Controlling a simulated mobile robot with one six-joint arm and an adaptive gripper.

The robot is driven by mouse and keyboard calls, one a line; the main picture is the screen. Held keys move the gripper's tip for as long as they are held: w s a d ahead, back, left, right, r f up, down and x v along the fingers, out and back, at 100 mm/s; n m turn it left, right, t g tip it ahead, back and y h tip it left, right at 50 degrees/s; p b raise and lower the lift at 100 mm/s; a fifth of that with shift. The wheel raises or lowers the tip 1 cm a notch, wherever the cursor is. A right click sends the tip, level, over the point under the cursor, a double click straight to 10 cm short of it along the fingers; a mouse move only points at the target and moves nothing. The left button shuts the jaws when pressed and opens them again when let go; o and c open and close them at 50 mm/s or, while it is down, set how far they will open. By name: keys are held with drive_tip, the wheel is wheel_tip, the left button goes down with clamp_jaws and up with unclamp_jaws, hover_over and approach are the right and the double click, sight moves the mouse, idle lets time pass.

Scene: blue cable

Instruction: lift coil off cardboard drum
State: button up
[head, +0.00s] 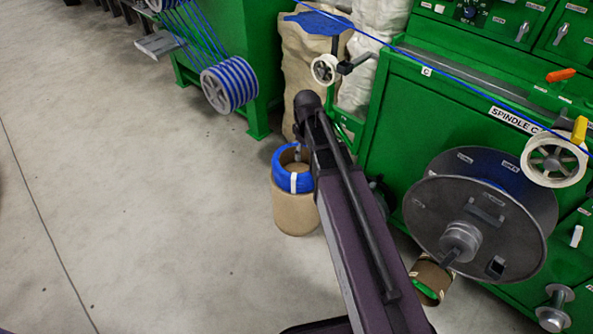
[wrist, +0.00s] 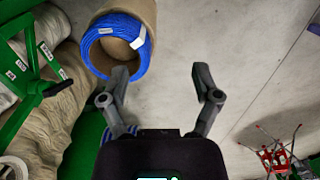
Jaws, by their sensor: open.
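A blue cable coil (head: 281,177) with white bands sits at the top of a brown cardboard drum (head: 295,214) on the floor in the head view. My arm covers the right side of both. In the wrist view the coil (wrist: 91,59) is a ring around the drum's open end, at the upper left, with a white tag on it. The drum's side (wrist: 142,10) shows beyond it. My gripper (wrist: 162,78) is open and empty. Its left fingertip appears close to the coil's lower edge; I cannot tell if they touch. In the head view my gripper is hidden behind my arm.
A green machine (head: 395,140) stands right of the drum, with a large grey reel (head: 470,205) in front. A beige sack (head: 300,65) stands behind. A blue-wound spool (head: 230,85) is at the upper left. The floor (head: 140,220) left of the drum is clear.

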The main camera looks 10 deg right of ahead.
sight(296, 176)
drive_tip(key=w+f+n+b, duration=0.2)
drive_tip(key=w+f+b, duration=0.2)
drive_tip(key=f+b, duration=0.1)
drive_tip(key=w+f+n+b, duration=0.3)
drive_tip(key=w+f+b, duration=0.2)
drive_tip(key=f+b, duration=0.1)
drive_tip(key=w+f+n+b, duration=0.2)
drive_tip(key=w+f+b, duration=0.2)
drive_tip(key=f+b, duration=0.2)
drive_tip(key=shift+w+a+f, duration=0.15)
drive_tip(key=shift+a+f, duration=0.05)
drive_tip(key=shift+f, duration=0.6)
drive_tip(key=shift+w+f+n+b, duration=0.25)
drive_tip(key=shift+n+b, duration=0.05)
drive_tip(key=shift+n, duration=0.1)
wheel_tip(296, 176, down, 11)
drive_tip(key=b, duration=1.1)
drive_tip(key=shift+c, duration=0.2)
clamp_jaws()
